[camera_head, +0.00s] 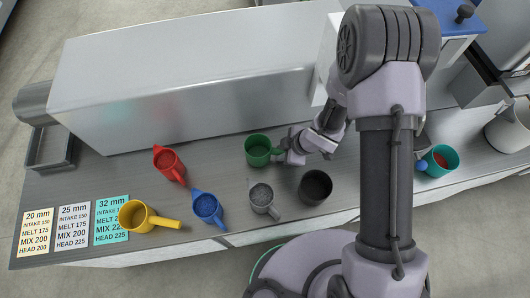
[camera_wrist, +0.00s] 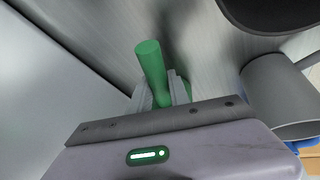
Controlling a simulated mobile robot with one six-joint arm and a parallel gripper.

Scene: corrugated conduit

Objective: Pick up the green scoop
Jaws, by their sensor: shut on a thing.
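The green scoop (camera_head: 258,152) stands on the grey counter near the long metal box, its round cup toward the left and its handle toward my gripper. My gripper (camera_head: 288,150) is at the handle, just right of the cup. In the wrist view, the green handle (camera_wrist: 152,68) sticks out between the two fingers of my gripper (camera_wrist: 160,88), which is shut on it. The cup is mostly hidden behind the gripper there. I cannot tell whether the scoop is touching the counter.
A grey scoop (camera_head: 264,200) and a dark round bowl (camera_head: 315,187) are close in front. Blue (camera_head: 208,208), red (camera_head: 170,163) and yellow (camera_head: 138,217) scoops stand to the left. The metal box (camera_head: 180,80) walls off the back. A teal cup (camera_head: 438,161) is at right.

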